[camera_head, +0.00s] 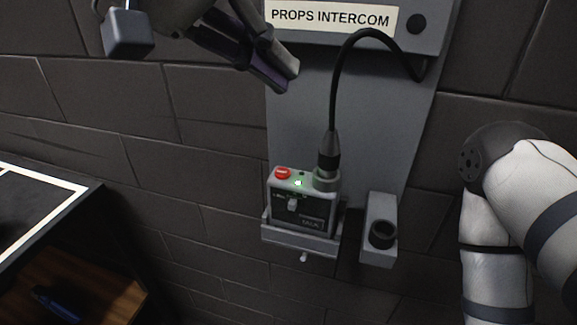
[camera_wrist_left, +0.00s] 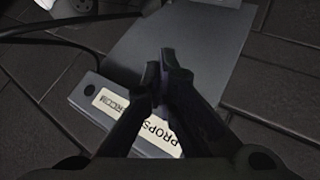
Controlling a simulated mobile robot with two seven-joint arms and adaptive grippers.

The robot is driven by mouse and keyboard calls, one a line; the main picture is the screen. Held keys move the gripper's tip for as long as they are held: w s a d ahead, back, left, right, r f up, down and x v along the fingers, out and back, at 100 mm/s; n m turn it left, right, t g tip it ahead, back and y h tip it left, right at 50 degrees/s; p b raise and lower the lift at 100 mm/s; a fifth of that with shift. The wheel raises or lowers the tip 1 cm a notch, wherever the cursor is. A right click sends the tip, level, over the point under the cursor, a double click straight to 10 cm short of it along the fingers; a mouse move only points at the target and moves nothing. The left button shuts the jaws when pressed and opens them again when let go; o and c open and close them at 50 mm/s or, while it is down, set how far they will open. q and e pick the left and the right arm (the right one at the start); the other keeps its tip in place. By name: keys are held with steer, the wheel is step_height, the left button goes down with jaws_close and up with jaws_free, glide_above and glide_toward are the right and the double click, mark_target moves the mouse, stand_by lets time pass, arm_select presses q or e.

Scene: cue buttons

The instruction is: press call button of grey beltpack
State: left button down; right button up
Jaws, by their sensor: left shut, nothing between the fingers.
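The grey beltpack (camera_head: 303,205) sits upright in a holder on a grey wall plate (camera_head: 300,120), in the head view. On its top are a red button (camera_head: 283,173), a lit green light (camera_head: 298,183) and a plugged cable connector (camera_head: 328,155). My left gripper (camera_head: 287,78) is shut and empty, above and a little left of the beltpack, in front of the plate and apart from the beltpack. In the left wrist view its closed fingers (camera_wrist_left: 168,72) lie over the plate and the "PROPS INTERCOM" label. The beltpack cannot be made out there. My right gripper is not in view.
A black cable (camera_head: 336,85) loops from the upper box (camera_head: 430,40) down to the connector. A dark table with a white-edged top (camera_head: 60,181) is at the left. Dark brick wall surrounds the plate.

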mark_target(278, 168)
arm_select(q)
steer(key=shift+f, duration=0.1)
steer(key=shift+d+f, duration=0.1)
steer(key=shift+f, duration=4.25)
steer(key=shift+f, duration=0.1)
steer(key=shift+f, duration=0.35)
steer(key=shift+f, duration=0.35)
steer(key=shift+r, duration=0.8)
